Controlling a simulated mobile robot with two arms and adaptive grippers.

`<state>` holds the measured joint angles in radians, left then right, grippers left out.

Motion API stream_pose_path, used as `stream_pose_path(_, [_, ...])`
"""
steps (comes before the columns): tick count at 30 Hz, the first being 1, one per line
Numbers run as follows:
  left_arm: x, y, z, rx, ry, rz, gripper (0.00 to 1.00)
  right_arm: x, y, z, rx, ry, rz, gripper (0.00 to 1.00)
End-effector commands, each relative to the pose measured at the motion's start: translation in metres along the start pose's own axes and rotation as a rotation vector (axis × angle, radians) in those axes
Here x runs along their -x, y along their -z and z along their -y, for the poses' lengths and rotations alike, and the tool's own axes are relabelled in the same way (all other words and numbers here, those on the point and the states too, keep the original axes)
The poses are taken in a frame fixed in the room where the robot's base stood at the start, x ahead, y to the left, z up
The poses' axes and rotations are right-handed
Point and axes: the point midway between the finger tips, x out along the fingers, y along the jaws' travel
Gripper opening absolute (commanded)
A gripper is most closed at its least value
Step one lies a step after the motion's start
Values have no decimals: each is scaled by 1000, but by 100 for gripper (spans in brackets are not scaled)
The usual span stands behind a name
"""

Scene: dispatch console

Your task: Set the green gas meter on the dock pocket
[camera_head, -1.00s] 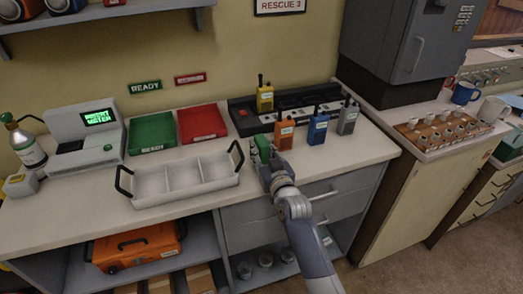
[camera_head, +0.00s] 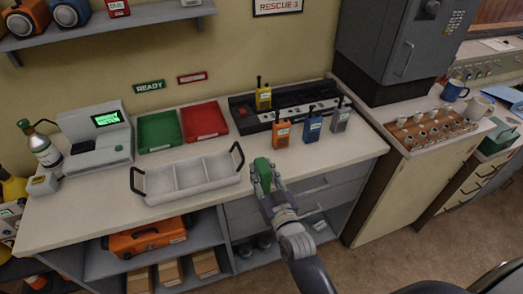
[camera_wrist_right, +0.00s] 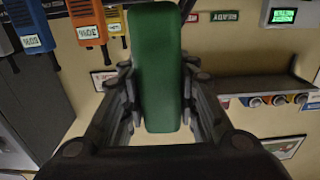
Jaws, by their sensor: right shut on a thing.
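The green gas meter (camera_head: 264,184) is held in my right gripper (camera_head: 263,174), at the counter's front edge right of the white tray. In the right wrist view the meter (camera_wrist_right: 158,65) stands lengthwise between the two fingers, which press on its sides. The grey dock (camera_head: 112,156) with a lit green screen stands at the counter's left end, well to the left of the gripper. Its pocket looks like a small dark recess (camera_head: 82,147), and I see nothing green in it. My left gripper is not in view.
The white three-part tray (camera_head: 190,201) with raised black handles lies between gripper and dock. Behind it are a green bin (camera_head: 158,131) and a red bin (camera_head: 204,121). Orange (camera_head: 281,134), blue (camera_head: 313,128) and grey (camera_head: 340,120) meters stand right of centre, near the black charger strip (camera_head: 243,122).

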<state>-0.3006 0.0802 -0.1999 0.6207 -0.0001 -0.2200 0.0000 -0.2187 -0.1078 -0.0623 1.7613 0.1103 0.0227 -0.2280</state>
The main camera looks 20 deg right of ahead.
Motion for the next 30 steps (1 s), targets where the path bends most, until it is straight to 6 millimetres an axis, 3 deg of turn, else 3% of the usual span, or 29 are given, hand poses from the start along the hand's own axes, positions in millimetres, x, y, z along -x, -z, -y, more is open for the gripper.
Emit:
stream_pose_path(6, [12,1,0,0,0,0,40,21,4,6,1,0,-2,0])
stream_pose_path(14, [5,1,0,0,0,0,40,34,-1,6,1,-2,-3,0])
stream_pose_path(21, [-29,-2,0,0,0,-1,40,94,-5,-3,0,-15,0,0])
stream_pose_path(30, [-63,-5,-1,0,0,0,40,163,18,-15,0,-31,-1,0])
